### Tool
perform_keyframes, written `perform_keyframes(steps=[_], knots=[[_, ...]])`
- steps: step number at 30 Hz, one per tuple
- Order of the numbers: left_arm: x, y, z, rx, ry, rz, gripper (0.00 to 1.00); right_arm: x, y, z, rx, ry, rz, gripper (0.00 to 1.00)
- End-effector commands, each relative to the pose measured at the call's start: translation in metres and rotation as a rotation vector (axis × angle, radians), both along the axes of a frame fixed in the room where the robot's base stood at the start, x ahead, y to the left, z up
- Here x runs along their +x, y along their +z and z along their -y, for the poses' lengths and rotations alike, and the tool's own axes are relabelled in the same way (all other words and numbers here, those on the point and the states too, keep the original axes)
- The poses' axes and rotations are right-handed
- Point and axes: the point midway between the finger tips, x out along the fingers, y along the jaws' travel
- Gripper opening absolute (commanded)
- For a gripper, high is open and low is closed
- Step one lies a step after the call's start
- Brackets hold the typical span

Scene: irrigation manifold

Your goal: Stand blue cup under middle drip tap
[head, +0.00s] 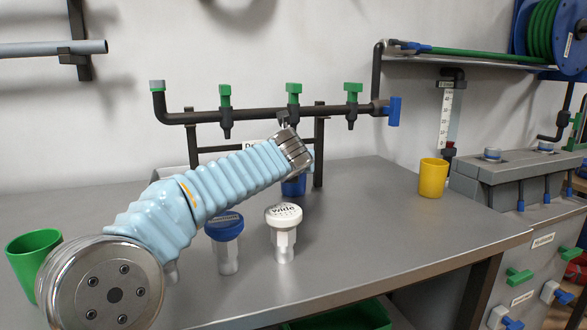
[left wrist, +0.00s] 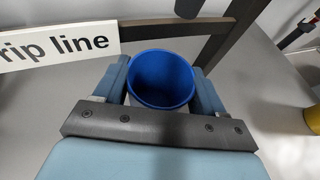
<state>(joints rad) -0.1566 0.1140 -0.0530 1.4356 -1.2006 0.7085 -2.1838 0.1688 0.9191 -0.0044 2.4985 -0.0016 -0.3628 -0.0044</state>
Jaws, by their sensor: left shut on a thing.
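The blue cup (head: 294,187) shows just below my left gripper (head: 300,168) in the head view, partly hidden by it. In the left wrist view the blue cup (left wrist: 161,80) is upright between the two fingers of my left gripper (left wrist: 160,92), which is shut on it. Whether its base touches the bench is hidden. The middle drip tap (head: 293,92), with a green handle, is on the dark pipe above my gripper. Its outlet is mostly hidden behind the gripper. The cup appears roughly below this tap. My right gripper is not in view.
A green cup (head: 33,258) is at the left, a yellow cup (head: 433,178) at the right. The "Drip line" sign (left wrist: 60,44) is beside the cup.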

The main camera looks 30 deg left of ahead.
Motion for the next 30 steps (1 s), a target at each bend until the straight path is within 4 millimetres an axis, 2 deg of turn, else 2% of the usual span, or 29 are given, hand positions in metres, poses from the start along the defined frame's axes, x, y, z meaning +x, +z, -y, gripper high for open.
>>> perform_keyframes(steps=[6, 7, 12, 22, 26, 30], knots=[[0.000, -0.003, 0.000, 0.001, 0.000, 0.000, 0.41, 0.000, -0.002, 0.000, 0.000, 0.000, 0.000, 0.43], [0.000, -0.002, 0.000, 0.000, 0.000, 0.000, 0.73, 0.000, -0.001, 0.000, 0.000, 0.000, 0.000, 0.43], [0.000, -0.002, 0.000, 0.000, 0.000, 0.000, 0.96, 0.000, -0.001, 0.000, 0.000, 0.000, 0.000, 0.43], [-0.002, 0.003, 0.001, 0.000, -0.001, 0.001, 0.96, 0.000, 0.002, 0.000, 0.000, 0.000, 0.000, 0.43], [-0.018, 0.011, 0.010, 0.000, -0.003, 0.002, 0.96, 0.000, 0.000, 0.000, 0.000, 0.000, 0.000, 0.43], [-0.046, 0.024, 0.024, 0.000, -0.002, 0.004, 0.96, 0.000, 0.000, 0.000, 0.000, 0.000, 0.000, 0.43]])
